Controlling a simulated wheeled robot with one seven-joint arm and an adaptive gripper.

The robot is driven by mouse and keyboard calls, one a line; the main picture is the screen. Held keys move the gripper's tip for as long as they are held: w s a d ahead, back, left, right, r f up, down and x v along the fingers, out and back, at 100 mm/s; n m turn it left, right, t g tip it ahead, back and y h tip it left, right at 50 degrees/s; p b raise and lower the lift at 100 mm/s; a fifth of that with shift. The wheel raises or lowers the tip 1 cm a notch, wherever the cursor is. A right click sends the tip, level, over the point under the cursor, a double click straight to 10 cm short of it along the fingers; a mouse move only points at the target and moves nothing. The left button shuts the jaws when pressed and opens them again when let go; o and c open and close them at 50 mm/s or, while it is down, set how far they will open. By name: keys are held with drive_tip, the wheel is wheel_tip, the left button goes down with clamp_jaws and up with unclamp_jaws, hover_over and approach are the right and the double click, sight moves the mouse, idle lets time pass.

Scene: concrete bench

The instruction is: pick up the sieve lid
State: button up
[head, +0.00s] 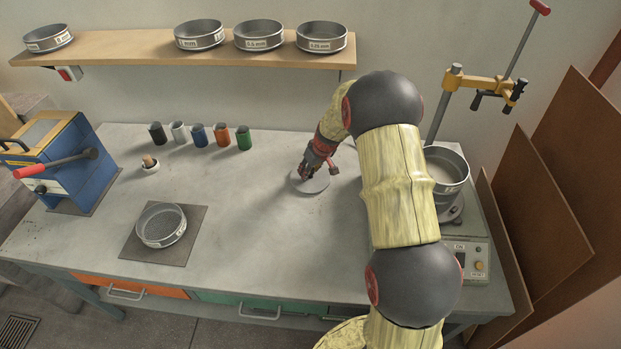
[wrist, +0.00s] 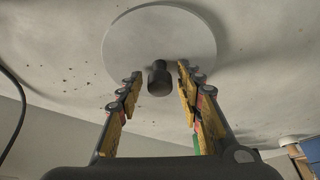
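The sieve lid (head: 312,186) is a flat, pale grey disc lying on the bench right of its middle. In the wrist view the lid (wrist: 125,40) shows its round face with a dark knob (wrist: 159,80) at its centre. My gripper (head: 307,174) reaches down over the lid and hides part of it, including the knob, in the head view. In the wrist view my gripper (wrist: 161,72) is open, with one finger on each side of the knob. Gaps show between the knob and both fingers, and nothing is held.
A wire sieve (head: 161,226) sits on a dark mat (head: 190,250) at the front left. A shelf (head: 120,44) holds several sieves.

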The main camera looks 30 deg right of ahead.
clamp_jaws()
drive_tip(key=shift+r, duration=0.1)
idle(0.5)
